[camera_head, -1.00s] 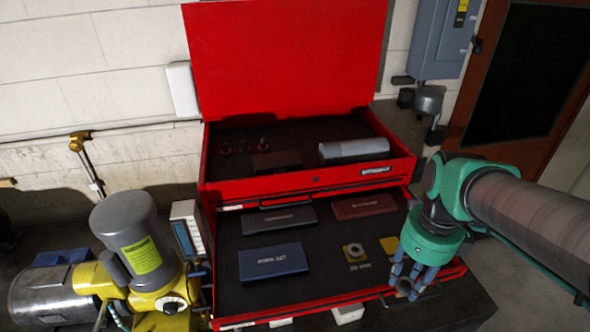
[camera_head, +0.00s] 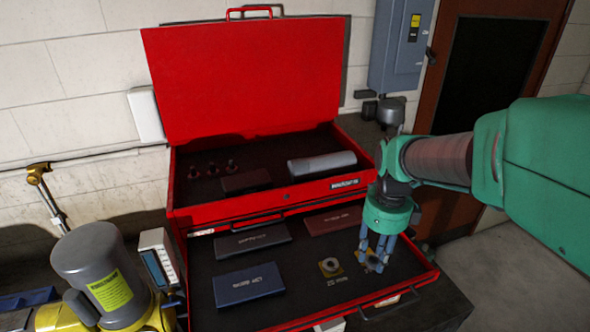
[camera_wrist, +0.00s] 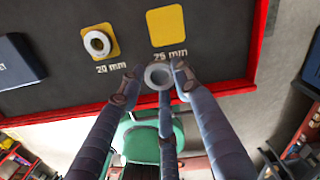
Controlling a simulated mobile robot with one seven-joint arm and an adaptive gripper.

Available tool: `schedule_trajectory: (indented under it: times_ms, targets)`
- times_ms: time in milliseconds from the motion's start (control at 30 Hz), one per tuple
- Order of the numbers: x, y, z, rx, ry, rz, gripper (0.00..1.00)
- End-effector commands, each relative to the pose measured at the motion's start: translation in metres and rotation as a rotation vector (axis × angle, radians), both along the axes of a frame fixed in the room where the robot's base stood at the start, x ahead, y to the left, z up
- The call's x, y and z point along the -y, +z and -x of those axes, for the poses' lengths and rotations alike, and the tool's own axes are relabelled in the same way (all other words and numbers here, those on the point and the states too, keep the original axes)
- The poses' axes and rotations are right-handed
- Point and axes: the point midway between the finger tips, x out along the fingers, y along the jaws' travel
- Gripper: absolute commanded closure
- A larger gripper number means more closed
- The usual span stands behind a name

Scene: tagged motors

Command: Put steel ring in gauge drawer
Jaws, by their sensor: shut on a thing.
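The gauge drawer (camera_head: 300,247) is the open, black-lined lower drawer of the red chest; its lining also shows in the wrist view (camera_wrist: 215,42). My gripper (camera_head: 376,262) has its blue-grey fingers shut on a steel ring (camera_wrist: 158,76), a small grey ring. In the wrist view the ring is just below the empty yellow square marked 25 mm (camera_wrist: 166,25). In the head view the fingers partly cover that square. A second ring (camera_wrist: 97,43) sits on the yellow square marked 20 mm, also in the head view (camera_head: 331,267). The held ring's height above the lining is unclear.
Blue (camera_head: 248,284), dark grey (camera_head: 253,240) and dark red (camera_head: 333,220) cases lie in the drawer. The upper tray holds a grey cylinder (camera_head: 322,163) and small knobs. A grey-and-yellow motor (camera_head: 100,275) stands left. The red drawer front (camera_wrist: 230,88) is close to the fingers.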

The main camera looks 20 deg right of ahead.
Motion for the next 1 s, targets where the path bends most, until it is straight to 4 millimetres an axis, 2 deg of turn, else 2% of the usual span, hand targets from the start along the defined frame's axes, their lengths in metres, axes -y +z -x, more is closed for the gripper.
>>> schedule_trajectory:
  times_ms: [100,300,467,833,1000]
  targets:
    - [0.006,-0.002,-0.017,0.000,0.000,0.000,0.95]
    - [0.014,-0.004,-0.038,0.000,0.000,0.000,0.95]
    - [0.017,-0.004,-0.045,0.001,0.000,0.000,0.95]
    - [0.017,-0.004,-0.046,0.001,0.000,0.000,0.95]
    - [0.020,-0.007,-0.054,-0.001,0.000,0.000,0.95]
